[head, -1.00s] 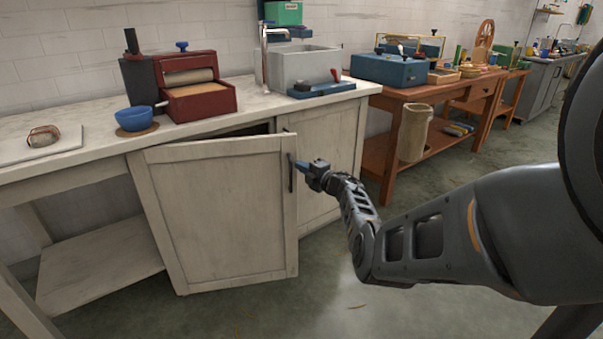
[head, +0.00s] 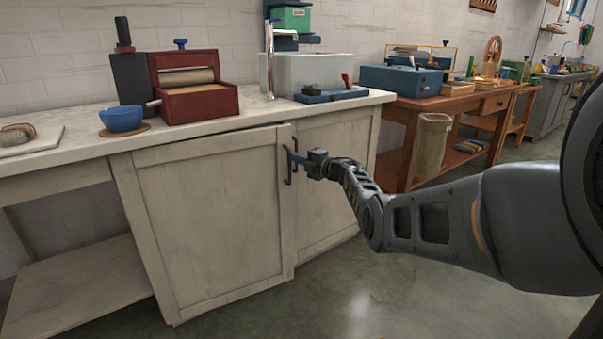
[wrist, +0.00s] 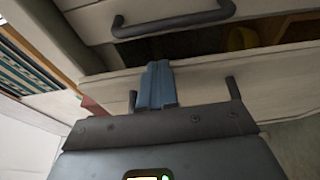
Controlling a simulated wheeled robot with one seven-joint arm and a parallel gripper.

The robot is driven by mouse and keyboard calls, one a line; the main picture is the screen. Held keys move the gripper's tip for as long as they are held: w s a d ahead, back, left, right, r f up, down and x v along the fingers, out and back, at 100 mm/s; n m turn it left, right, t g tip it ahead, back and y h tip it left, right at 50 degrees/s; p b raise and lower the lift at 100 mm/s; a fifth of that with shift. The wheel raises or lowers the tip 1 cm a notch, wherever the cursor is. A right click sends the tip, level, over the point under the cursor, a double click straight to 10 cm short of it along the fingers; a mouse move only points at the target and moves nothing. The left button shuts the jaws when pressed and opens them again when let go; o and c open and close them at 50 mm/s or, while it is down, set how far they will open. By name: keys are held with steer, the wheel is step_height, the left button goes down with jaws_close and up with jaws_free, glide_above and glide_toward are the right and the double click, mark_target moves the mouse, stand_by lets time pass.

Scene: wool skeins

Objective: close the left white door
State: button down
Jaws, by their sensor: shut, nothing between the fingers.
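The left white door (head: 213,222) stands slightly ajar from the cabinet front in the head view. Its dark handle (head: 287,165) is near its right edge. In the wrist view, a dark gap lies between the left door's edge (wrist: 205,78) and the right door (wrist: 85,22). The two ends of the left handle (wrist: 233,88) show on either side of my fingers, its middle hidden behind my gripper. My gripper (head: 296,157), with blue fingers, is shut and empty. Its fingertips (wrist: 157,72) are at the left door's edge, seemingly against its face; exact contact is unclear.
The right white door (head: 330,185) has its own dark handle (wrist: 172,22). On the white counter (head: 75,158) stand a blue bowl (head: 122,118), a red roller press (head: 200,103) and a sink (head: 312,75).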

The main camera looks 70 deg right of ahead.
steer(key=shift+w+d+b, duration=0.45)
steer(key=shift+d+b, duration=0.1)
steer(key=shift+b, duration=0.1)
steer(key=shift+r, duration=0.1)
